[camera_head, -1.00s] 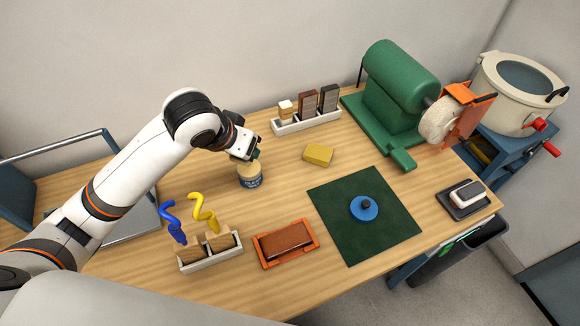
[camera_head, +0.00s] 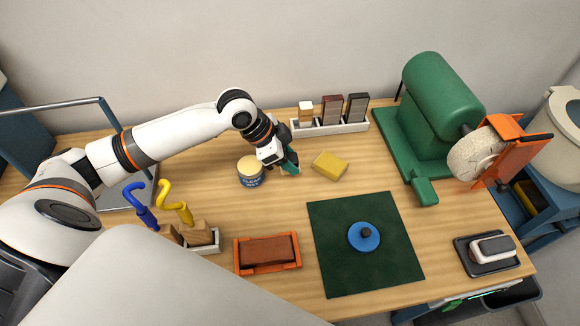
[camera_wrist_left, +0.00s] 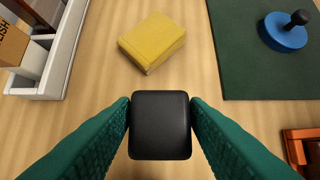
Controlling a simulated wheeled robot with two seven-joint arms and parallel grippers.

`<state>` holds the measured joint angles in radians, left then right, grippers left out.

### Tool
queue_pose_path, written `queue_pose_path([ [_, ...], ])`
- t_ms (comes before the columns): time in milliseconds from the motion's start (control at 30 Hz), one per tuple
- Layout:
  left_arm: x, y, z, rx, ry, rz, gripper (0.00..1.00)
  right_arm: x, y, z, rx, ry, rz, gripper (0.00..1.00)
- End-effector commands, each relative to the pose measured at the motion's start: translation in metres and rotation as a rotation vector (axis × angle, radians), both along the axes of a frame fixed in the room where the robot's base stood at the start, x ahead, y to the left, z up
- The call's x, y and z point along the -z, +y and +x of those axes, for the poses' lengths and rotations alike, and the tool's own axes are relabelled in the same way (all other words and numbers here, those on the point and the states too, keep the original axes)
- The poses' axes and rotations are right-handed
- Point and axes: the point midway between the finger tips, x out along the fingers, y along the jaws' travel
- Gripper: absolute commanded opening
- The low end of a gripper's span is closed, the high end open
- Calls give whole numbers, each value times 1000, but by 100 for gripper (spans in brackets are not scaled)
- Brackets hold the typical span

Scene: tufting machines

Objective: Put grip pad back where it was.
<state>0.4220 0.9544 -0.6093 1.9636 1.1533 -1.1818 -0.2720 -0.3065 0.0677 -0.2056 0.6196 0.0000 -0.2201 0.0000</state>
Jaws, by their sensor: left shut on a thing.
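My left gripper (camera_head: 290,165) hangs over the table between the tin and the yellow block. Its green ridged fingers are shut on a black rounded block (camera_wrist_left: 160,125), seen in the left wrist view, which I take for the grip pad. In the head view the fingers mostly hide it. I cannot tell whether it touches the table. My right gripper is not in view.
A cream-lidded tin (camera_head: 250,172) stands left of the gripper, a yellow block (camera_head: 330,166) right of it. Behind is a white rack (camera_head: 335,128) with several blocks. A green mat (camera_head: 340,275) bears a blue disc (camera_head: 364,237). An orange tray (camera_head: 240,266) lies in front.

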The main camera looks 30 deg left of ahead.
Motion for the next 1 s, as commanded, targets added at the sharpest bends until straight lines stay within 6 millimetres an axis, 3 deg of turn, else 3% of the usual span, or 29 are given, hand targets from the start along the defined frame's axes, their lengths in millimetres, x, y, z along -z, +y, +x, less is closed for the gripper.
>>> queue_pose_path([
  [300, 36, 0, -1, -1, 2, 1, 23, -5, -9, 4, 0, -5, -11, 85],
  [667, 42, 0, 0, -1, 0, 1, 23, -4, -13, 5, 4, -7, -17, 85],
  [700, 41, 0, 0, 0, 0, 2, 46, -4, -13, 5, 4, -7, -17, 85],
  [800, 41, 0, 0, 0, 0, 2, 62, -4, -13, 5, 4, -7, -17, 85],
  [1000, 41, 0, 0, 0, 0, 2, 63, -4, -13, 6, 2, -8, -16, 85],
])
